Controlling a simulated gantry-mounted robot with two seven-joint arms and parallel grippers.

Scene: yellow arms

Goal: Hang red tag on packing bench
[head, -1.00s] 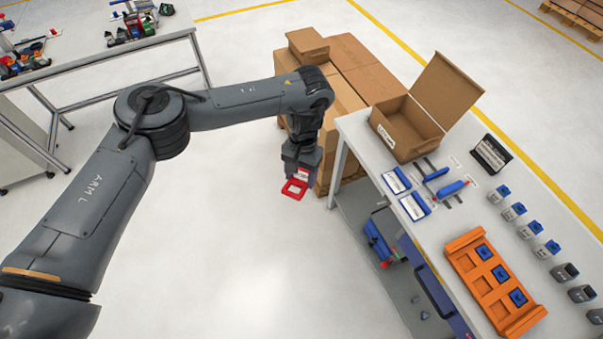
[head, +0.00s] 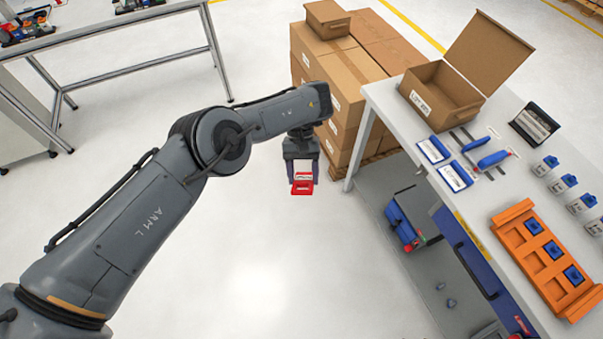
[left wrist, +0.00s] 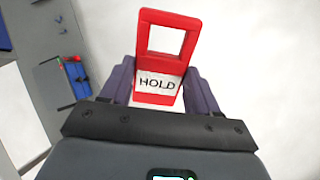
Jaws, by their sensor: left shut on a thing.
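The red tag (head: 302,184) has a white label and an open loop. In the left wrist view the tag (left wrist: 162,60) shows the word HOLD, with its loop pointing away from my gripper. My left gripper (head: 301,172) is shut on the tag's label end and holds it in the air over the floor. The left gripper's purple fingers (left wrist: 160,88) lie on both sides of the label. The packing bench (head: 397,118) stands to the right of the gripper, apart from the tag. My right gripper is not in view.
On the bench are an open cardboard box (head: 436,100), blue-framed cards (head: 455,176), a blue-handled tool (head: 492,160) and an orange tray (head: 514,212). Stacked cartons (head: 345,80) stand behind the gripper. A lower shelf (head: 377,178) holds a blue item. The floor left of the bench is clear.

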